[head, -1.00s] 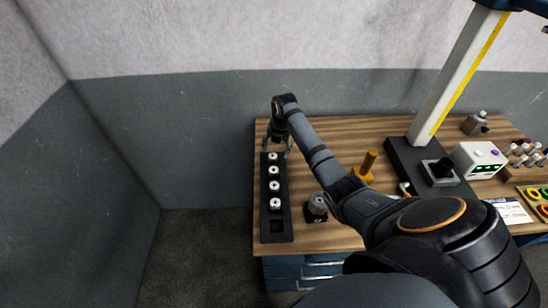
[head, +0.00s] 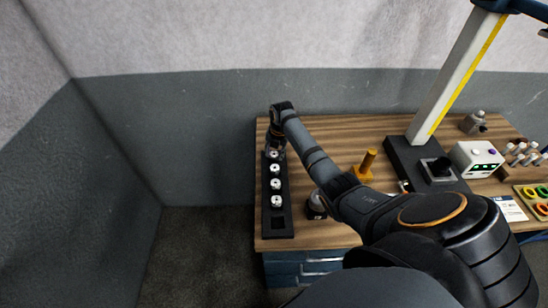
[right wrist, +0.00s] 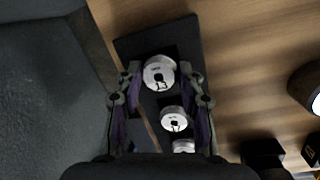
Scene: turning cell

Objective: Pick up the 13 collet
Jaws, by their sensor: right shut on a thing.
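A black rack (head: 291,228) holds a row of white-metal collets. My right gripper (head: 274,149) is over the far end of the row and shut on the farthest collet (head: 273,155). In the right wrist view this collet (right wrist: 160,72) sits between the two fingers of the gripper (right wrist: 161,84), still at its place in the rack; I cannot tell if it is lifted. Its marking is too small to read. More collets follow nearer in the row: the second (head: 275,169), the third (head: 276,184) and the nearest (head: 277,201). My left gripper is not in view.
The nearest rack pocket (head: 278,223) is empty. A dark round fixture (head: 316,207) stands right of the rack, and an orange post (head: 367,163) farther right. A black-based stand and a white box (head: 480,158) are beyond. The wooden tabletop (head: 337,129) behind my arm is clear.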

